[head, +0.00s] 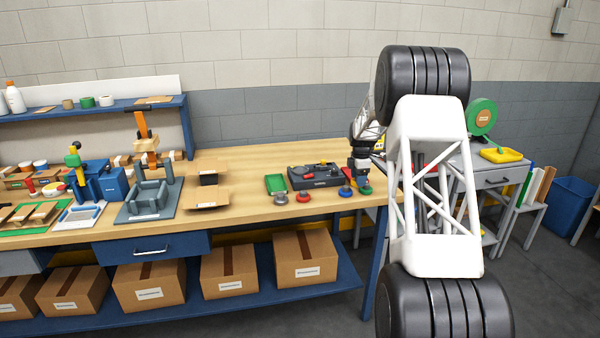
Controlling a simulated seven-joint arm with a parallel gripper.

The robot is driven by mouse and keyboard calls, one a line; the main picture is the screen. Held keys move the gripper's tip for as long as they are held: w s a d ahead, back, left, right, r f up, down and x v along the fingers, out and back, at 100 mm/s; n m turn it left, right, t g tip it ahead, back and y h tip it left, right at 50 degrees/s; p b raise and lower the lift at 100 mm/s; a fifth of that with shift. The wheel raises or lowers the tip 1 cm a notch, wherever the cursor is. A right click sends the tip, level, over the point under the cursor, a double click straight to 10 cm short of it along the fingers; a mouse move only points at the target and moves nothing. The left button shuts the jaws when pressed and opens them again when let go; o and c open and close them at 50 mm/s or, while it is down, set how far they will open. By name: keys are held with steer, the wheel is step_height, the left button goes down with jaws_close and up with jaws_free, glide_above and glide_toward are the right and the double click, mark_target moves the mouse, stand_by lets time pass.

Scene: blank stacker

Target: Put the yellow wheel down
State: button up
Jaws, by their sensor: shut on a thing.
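My gripper (361,177) is small in the head view, pointing down over the right end of the wooden bench. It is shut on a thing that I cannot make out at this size. A green disc (365,191) shows right at its tip; I cannot tell whether they touch. I cannot pick out a yellow wheel; it may be hidden by my gripper or arm. A blue disc (346,192), a red disc (303,196) and a grey disc (281,200) lie along the front of the bench to the left.
A black device (315,176) and a green tray (276,185) stand behind the discs. Open cardboard boxes (207,197) lie further left. The bench (255,221) has bare wood near its front edge. A side table (500,176) with a yellow tray (501,155) is right.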

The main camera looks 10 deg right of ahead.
steer(key=w+a+r, duration=0.1)
steer(key=a+r, duration=0.1)
steer(key=a, duration=0.8)
steer(key=a+r, duration=0.3)
steer(key=a, duration=0.8)
steer(key=shift+w+m, duration=0.3)
steer(key=shift+w, duration=0.1)
steer(key=shift+w, duration=0.1)
glide_above(300, 170)
steer(key=shift+s+f, duration=0.2)
steer(key=shift+f, duration=0.45)
steer(key=shift+f, duration=1.75)
steer(key=shift+f, duration=0.35)
steer(key=o, duration=1)
steer(key=shift+c, duration=0.2)
